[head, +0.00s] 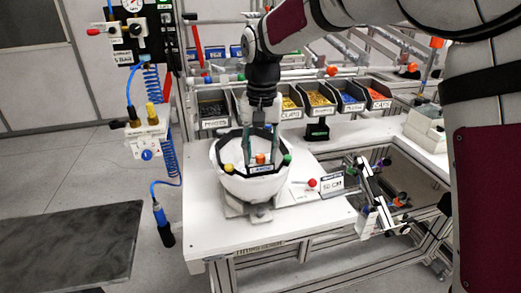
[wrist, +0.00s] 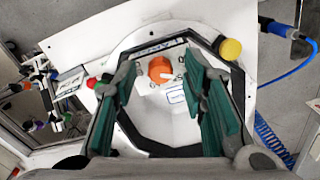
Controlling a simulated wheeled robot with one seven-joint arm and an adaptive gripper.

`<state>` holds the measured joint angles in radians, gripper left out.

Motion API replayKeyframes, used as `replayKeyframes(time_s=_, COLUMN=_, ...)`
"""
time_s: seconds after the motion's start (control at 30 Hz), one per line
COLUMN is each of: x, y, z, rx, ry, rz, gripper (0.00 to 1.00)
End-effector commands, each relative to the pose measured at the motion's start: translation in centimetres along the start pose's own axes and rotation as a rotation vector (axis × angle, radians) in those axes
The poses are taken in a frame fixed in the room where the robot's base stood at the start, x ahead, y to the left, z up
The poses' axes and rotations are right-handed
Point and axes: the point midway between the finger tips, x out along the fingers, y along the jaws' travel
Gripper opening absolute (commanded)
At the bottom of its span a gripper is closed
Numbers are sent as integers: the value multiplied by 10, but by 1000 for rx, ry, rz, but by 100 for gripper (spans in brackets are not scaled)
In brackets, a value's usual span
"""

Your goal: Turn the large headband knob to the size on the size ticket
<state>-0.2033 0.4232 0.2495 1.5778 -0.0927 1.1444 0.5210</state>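A white upturned helmet shell (head: 240,187) with a dark inner band sits on a stand on the white bench. An orange knob (head: 260,159) with a white pointer mark is at the band; it also shows in the wrist view (wrist: 160,69). A small label plate is beside it, its scale too small to read. The size ticket (head: 332,183) stands right of the shell and seems to read 58 CM, though blurred. My gripper (head: 261,157) points down into the shell. Its green-padded fingers (wrist: 162,78) are open on either side of the orange knob, apparently not touching it.
A yellow knob (wrist: 230,49) and a green knob (head: 287,159) sit on the shell's sides. A red ball-ended lever (head: 312,183) is near the ticket. Parts bins (head: 322,100) line the back. The bench front (head: 230,240) is clear.

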Motion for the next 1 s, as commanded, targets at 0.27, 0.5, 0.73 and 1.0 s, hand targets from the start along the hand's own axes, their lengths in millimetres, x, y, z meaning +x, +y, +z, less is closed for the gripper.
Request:
replayKeyframes(time_s=0.27, x=0, y=0, z=0, rx=0, ry=0, rz=0, gripper=0)
replayKeyframes(time_s=0.5, x=0, y=0, z=0, rx=-12, ry=0, rz=-1, gripper=0)
replayKeyframes(time_s=0.73, x=0, y=0, z=-1, rx=-106, ry=-1, rz=-1, gripper=0)
replayKeyframes(time_s=1.0, x=0, y=-1, z=-1, rx=-288, ry=-4, rz=-1, gripper=0)
